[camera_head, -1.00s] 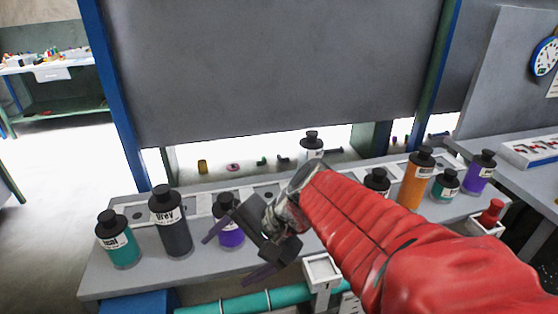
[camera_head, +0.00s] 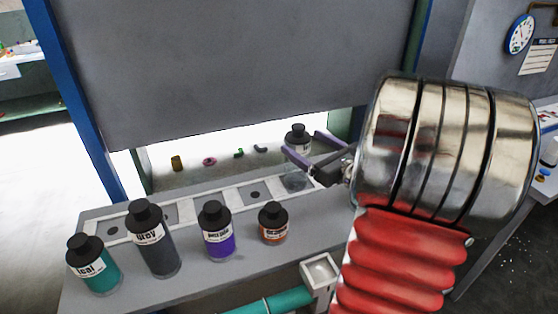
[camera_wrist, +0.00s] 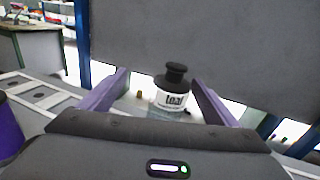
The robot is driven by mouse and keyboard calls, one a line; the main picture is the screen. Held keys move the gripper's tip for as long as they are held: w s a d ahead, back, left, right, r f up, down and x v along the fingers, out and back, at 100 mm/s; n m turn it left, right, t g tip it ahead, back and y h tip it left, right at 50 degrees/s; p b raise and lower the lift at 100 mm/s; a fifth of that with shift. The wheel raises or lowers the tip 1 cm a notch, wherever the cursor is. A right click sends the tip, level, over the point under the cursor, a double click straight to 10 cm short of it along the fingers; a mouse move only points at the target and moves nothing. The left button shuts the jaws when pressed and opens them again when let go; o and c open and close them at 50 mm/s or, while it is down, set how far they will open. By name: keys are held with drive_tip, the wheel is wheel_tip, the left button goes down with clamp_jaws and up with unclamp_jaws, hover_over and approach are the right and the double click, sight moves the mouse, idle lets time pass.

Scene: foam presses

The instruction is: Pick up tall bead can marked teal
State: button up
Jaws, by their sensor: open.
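A can with a black cap and a white label reading "teal" (camera_wrist: 172,99) stands upright ahead of my gripper in the wrist view, between the lines of the two fingers. Its lower body is hidden by my gripper. In the head view this can (camera_head: 298,136) stands at the back of the bench, partly behind the fingers. My gripper (camera_head: 302,143) is open, with purple fingers pointing at the can; in the wrist view the fingers (camera_wrist: 160,80) show on either side of it. I cannot tell whether they touch it. Another can labelled Teal (camera_head: 97,270), with a teal body, stands at the front left.
A tall grey can (camera_head: 155,245), a purple can (camera_head: 217,235) and a small orange-brown can (camera_head: 273,225) stand along the bench. A large grey panel (camera_head: 230,70) hangs above the back. A white funnel-like box (camera_head: 320,271) and teal pipe (camera_head: 280,302) are in front.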

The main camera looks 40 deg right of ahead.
drive_tip(key=d, duration=0.1)
drive_tip(key=d+m+h, duration=0.1)
drive_tip(key=shift+s+d, duration=0.3)
drive_tip(key=shift+d, duration=0.05)
drive_tip(key=shift+a+f, duration=0.1)
drive_tip(key=shift+f, duration=0.2)
wheel_tip(320, 180, down, 8)
drive_tip(key=w, duration=0.1)
drive_tip(key=shift+w+r, duration=0.2)
drive_tip(key=shift+r, duration=0.05)
